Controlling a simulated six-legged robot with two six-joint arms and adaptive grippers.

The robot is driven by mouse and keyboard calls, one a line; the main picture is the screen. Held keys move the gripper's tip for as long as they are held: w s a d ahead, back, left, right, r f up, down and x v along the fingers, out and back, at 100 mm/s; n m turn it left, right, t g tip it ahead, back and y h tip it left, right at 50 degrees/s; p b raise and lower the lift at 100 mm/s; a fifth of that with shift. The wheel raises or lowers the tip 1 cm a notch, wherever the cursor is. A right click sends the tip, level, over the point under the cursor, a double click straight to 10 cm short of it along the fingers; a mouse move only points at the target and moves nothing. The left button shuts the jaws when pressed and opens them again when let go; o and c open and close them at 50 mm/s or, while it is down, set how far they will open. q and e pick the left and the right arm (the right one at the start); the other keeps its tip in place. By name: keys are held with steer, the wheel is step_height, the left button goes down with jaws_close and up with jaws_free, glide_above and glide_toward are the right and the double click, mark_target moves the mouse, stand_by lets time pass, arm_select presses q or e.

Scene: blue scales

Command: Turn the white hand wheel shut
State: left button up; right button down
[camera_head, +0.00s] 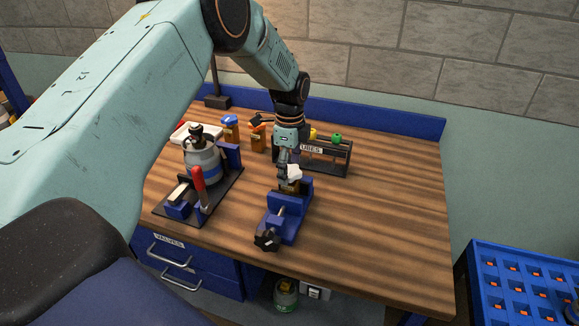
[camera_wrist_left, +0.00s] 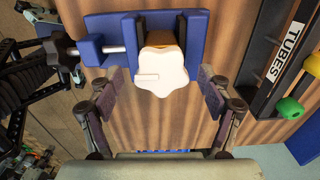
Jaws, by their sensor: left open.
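The white hand wheel (camera_wrist_left: 161,72) has a lobed rim and sits on a brass-coloured part held in a blue vise (camera_wrist_left: 101,36). In the head view the hand wheel (camera_head: 294,172) shows small at the top of the blue vise (camera_head: 287,222) on the wooden bench. My left gripper (camera_head: 286,165) is above and beside the wheel, partly covering it. In the left wrist view my left gripper (camera_wrist_left: 159,87) is open, with one finger on each side of the wheel's lower part and gaps to both. My right gripper is not in view.
A black rack labelled TUBES (camera_head: 325,158) stands right of the vise. A clamp fixture with a grey canister (camera_head: 203,162) and red handle stands left. Spray bottles (camera_head: 257,135) stand behind. The bench's right side (camera_head: 400,200) is clear. A blue crate (camera_head: 520,285) is beyond it.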

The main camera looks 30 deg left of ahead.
mark_target(290, 171)
arm_select(q)
steer(key=shift+r, duration=0.1)
step_height(290, 171, up, 12)
stand_by(0.5)
step_height(290, 171, down, 12)
steer(key=shift+f, duration=0.1)
steer(key=shift+w, duration=0.1)
stand_by(0.6)
